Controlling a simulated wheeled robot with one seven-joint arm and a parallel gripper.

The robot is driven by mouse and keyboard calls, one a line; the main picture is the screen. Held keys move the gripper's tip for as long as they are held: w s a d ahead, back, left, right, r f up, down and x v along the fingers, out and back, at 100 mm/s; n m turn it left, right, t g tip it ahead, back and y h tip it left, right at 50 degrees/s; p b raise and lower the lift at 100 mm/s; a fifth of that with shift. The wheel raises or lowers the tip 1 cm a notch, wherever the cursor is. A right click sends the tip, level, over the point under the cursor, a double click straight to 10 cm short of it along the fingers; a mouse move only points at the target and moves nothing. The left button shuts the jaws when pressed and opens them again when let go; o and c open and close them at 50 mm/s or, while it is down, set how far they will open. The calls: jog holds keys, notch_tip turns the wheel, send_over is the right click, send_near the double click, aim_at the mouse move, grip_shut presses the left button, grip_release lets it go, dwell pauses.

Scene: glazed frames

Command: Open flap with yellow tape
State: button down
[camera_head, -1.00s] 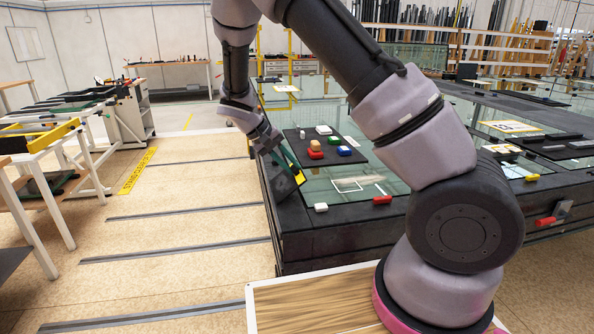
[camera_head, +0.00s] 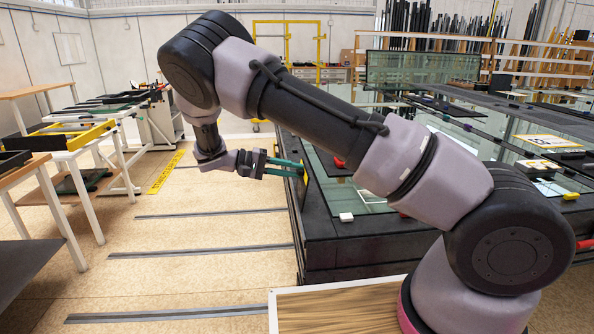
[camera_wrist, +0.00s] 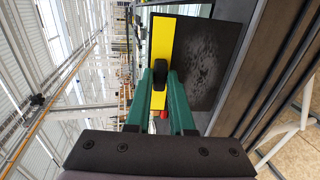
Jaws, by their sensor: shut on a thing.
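The flap (camera_wrist: 205,60) is a dark panel with a worn grey patch and a broad yellow tape strip (camera_wrist: 161,40) along one side, filling the upper middle of the wrist view. A black knob-like handle (camera_wrist: 160,72) sits on the tape. My gripper (camera_wrist: 161,84) has green fingers, one on each side of this handle, and is shut on it.
The dark glass-topped table (camera_head: 345,236) stands to the right, with a small white block (camera_head: 346,217) on it. My arm hides much of its top. A white-legged bench (camera_head: 70,165) is at the left. The floor (camera_head: 195,225) between them is clear.

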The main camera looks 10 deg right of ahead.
jog(key=shift+s+a+f, duration=0.15)
jog(key=shift+a+f, duration=0.1)
jog(key=shift+a, duration=0.2)
jog(key=c, duration=0.8)
grip_release()
jog(key=v, duration=1)
jog(key=shift+a, duration=0.35)
jog(key=shift+r, duration=0.15)
